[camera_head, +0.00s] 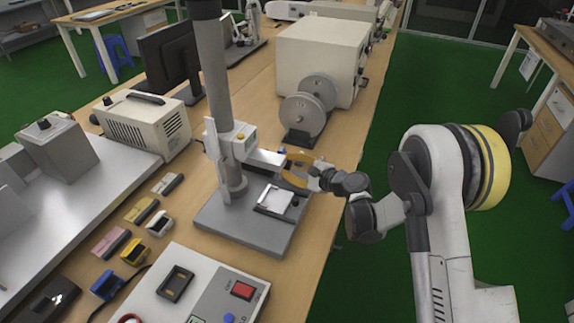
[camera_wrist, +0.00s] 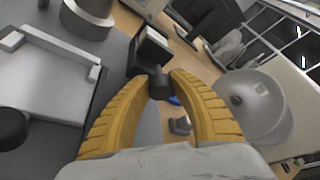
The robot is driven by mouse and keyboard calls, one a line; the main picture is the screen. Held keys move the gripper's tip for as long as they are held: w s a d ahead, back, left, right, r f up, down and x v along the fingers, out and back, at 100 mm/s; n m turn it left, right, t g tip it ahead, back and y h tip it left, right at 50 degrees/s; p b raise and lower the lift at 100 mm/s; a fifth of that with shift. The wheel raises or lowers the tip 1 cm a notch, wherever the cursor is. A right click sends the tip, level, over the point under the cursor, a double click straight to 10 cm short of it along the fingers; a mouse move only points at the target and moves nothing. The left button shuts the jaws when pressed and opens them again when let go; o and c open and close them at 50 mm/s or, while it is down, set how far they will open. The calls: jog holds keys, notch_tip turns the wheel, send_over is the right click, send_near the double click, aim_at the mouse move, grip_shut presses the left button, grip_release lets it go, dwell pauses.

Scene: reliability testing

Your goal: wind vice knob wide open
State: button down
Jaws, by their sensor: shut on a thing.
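The test stand has a tall grey column (camera_head: 212,90) on a flat grey base (camera_head: 240,225). A pale plate-like fixture (camera_head: 270,200) lies on the base and also shows in the wrist view (camera_wrist: 45,80). A small pale arm (camera_head: 262,158) sticks out from the column. My gripper (camera_head: 286,165), with yellow-orange fingers, is at the end of that arm, above the base. In the wrist view my gripper (camera_wrist: 158,80) is shut on a dark knob (camera_wrist: 158,88), which joins a black block (camera_wrist: 148,52). How far the knob is wound cannot be told.
A grey reel device (camera_head: 305,115) and a large beige box (camera_head: 322,60) stand behind the stand. A control box with a red switch (camera_head: 242,290) is in front. Several small coloured parts lie to the left.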

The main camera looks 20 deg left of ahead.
jog(key=n+t+y, duration=0.1)
jog(key=n, duration=0.2)
jog(key=shift+n+t, duration=0.3)
dwell(0.4)
jog(key=c, duration=1.1)
grip_release()
